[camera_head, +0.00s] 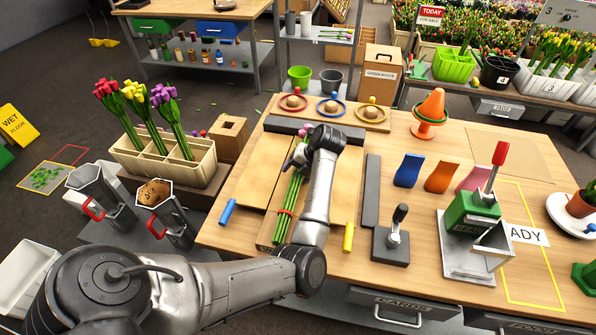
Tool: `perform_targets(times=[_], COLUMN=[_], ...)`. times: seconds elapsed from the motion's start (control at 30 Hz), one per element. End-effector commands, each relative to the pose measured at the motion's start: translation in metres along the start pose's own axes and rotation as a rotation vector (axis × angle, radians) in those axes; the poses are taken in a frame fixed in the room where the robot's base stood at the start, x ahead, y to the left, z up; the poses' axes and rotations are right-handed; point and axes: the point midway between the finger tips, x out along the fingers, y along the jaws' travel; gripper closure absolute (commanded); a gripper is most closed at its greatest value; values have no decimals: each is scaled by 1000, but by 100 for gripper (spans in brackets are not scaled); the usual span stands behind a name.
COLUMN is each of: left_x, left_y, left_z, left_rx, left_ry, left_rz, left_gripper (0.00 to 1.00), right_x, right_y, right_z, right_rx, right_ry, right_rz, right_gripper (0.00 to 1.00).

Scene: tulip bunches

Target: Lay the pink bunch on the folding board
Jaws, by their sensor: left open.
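A bunch with pink-purple heads (297,158) and green stems with a red band lies lengthwise on the wooden folding board (262,172), heads toward the back. My left gripper (306,137) is at the head end of the bunch, open; its fingertips are largely hidden by my own wrist. I cannot tell whether it touches the flowers. My left arm covers part of the board to the right of the stems. My right gripper is not in view.
A divided planter (160,170) at the left holds red-pink, yellow and purple bunches. A dark bar (371,190), a lever device (392,240) and a green press (474,212) stand right of the board. Blue (227,212) and yellow (348,237) cylinders lie near the board.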

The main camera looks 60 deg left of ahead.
Motion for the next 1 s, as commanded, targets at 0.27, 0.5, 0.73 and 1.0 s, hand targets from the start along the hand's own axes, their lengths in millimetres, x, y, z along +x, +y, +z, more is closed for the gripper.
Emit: perform_targets(times=[0.27,0.5,0.73,1.0], left_x=[-32,-81,-117,-136], left_y=[0,0,0,0], left_z=[0,0,0,0], left_rx=[0,0,1,0], left_ry=[-2,-2,-2,0], left_rz=[-3,-3,-2,0], left_gripper=[29,29,29,29], right_x=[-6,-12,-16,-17], right_y=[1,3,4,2], right_z=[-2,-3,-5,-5], right_rx=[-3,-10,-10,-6], right_ry=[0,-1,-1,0], right_rz=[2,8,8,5], right_gripper=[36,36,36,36])
